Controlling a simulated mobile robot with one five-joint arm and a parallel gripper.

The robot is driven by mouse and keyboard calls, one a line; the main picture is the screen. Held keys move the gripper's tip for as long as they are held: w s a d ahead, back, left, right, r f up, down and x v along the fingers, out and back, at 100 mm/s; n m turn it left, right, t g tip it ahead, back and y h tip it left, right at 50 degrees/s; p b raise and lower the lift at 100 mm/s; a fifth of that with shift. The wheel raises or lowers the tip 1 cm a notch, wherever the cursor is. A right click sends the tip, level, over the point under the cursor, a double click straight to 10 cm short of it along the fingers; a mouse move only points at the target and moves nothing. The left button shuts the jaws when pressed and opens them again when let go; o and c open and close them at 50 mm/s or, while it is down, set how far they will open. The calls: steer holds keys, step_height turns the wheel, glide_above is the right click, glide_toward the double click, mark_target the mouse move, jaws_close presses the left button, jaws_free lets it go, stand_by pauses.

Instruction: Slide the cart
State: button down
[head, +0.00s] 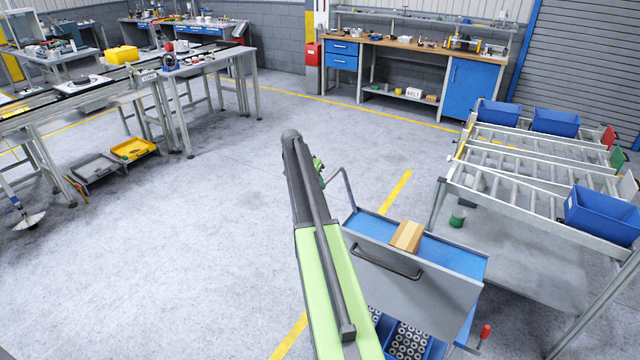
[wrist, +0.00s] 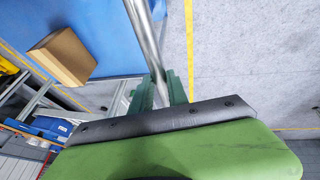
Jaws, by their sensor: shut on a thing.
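The cart (head: 455,254) stands at the lower middle of the head view. It has a blue top, a grey side panel with a dark handle, and blue bins of ring-shaped parts below. A cardboard box (head: 407,236) lies on its top; the box also shows in the wrist view (wrist: 63,55). The cart's metal push bar (head: 347,187) rises at its far left corner. My gripper (head: 318,167) is at this bar, partly hidden behind my arm. In the wrist view its green fingers (wrist: 161,88) are closed around the silver bar (wrist: 146,35).
A roller rack (head: 535,150) with blue bins stands close to the cart's right. A small green can (head: 457,217) is on its lower shelf. Yellow lines (head: 395,193) mark the floor. The grey floor (head: 200,240) left of my arm is clear. Workbenches (head: 400,45) line the back.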

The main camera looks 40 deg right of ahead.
steer(key=shift+w, duration=0.15)
steer(key=c, duration=1.3)
jaws_free()
steer(key=shift+a, duration=0.1)
steer(key=p+v, duration=1.5)
steer(key=v, duration=0.2)
steer(key=shift+r+p, duration=0.15)
steer(key=shift+p, duration=0.25)
